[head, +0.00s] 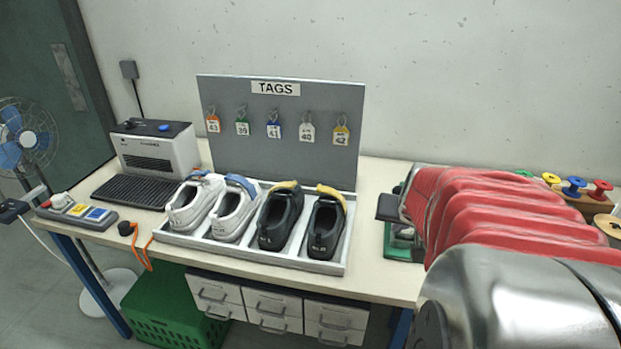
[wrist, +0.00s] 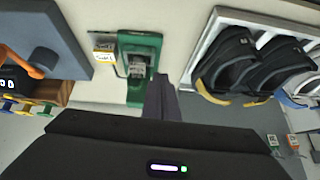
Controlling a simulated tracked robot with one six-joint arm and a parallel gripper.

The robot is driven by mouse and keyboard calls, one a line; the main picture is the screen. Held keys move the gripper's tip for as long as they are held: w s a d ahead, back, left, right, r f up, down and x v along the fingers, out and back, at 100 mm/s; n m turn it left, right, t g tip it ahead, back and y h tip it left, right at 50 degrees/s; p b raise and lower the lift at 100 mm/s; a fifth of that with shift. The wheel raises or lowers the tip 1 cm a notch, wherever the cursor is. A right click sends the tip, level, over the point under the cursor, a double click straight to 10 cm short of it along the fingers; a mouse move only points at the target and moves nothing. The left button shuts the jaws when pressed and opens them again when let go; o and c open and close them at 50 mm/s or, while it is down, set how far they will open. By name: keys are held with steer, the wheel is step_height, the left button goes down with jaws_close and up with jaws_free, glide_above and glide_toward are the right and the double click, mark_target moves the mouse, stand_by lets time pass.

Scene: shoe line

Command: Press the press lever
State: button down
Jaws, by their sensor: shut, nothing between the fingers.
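A small green-framed device (wrist: 140,42), which looks like the press, lies on the pale bench in the wrist view, with a grey metal part inside its frame. In the head view only a green edge (head: 388,246) of it shows; my arm hides the rest. I cannot make out the lever clearly in either view. My gripper (wrist: 161,82) is shut and empty. Its dark fingertips appear over the right side of the green frame; I cannot tell whether they touch it. In the head view my arm's red sleeve covers most of the gripper.
A tray (head: 250,254) with two white and two black shoes stands left of the green device. Behind it is the TAGS board (head: 285,135). Coloured spools (head: 573,187) stand at the right. A small label card (wrist: 103,46) lies beside the device. A grey printer-like machine (head: 155,150) is far left.

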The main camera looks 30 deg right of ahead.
steer(key=shift+v, duration=2.15)
steer(key=shift+d+r, duration=0.1)
steer(key=shift+w, duration=0.1)
